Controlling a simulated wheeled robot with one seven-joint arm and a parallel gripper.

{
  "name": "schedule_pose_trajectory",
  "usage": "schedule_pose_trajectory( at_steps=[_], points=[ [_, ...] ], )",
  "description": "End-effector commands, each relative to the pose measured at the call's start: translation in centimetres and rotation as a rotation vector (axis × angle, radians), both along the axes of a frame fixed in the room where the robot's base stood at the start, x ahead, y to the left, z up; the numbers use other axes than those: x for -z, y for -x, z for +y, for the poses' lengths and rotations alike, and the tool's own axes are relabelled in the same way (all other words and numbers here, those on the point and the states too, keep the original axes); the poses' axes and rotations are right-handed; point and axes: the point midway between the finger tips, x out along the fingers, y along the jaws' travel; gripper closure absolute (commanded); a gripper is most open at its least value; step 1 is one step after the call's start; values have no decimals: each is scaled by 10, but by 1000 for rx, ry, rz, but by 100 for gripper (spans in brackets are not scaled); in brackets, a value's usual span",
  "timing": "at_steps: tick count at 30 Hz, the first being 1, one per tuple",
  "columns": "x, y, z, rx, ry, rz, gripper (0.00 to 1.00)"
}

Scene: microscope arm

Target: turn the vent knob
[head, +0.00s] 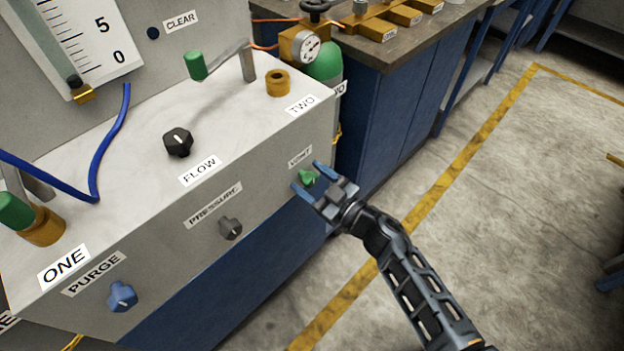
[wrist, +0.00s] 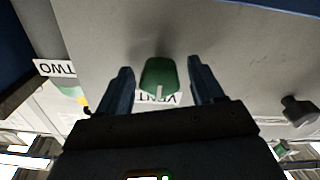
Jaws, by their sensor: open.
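The vent knob is a small green knob (head: 307,178) on the front face of the grey box, below the VENT label (head: 300,156). In the wrist view the green knob (wrist: 160,76) shows a white pointer line, and the VENT label (wrist: 158,98) is partly covered by it. My gripper (head: 307,180) is open at the knob, with its blue fingers on either side of it. In the wrist view my gripper (wrist: 163,78) has one finger left and one right of the knob, with a gap on each side.
On the same face are a dark pressure knob (head: 230,228) and a blue purge knob (head: 122,296). The box top carries a black flow knob (head: 178,142) and green-handled levers. A blue workbench (head: 390,120) stands behind. The floor (head: 520,210) at right is clear.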

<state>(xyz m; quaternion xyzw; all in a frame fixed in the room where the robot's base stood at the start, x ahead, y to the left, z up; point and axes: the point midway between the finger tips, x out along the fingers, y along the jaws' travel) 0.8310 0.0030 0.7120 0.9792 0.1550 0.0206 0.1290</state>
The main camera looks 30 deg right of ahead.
Motion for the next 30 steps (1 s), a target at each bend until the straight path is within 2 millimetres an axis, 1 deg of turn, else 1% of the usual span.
schedule_pose_trajectory(
  at_steps=[2, 19, 21, 30],
  points=[
    [0, 0, 0, 0, 0, 0, 33],
    [0, 1, 0, 0, 0, 0, 87],
    [0, 1, 0, 0, 0, 0, 89],
    [0, 1, 0, 0, 14, -6, 89]
  ],
)
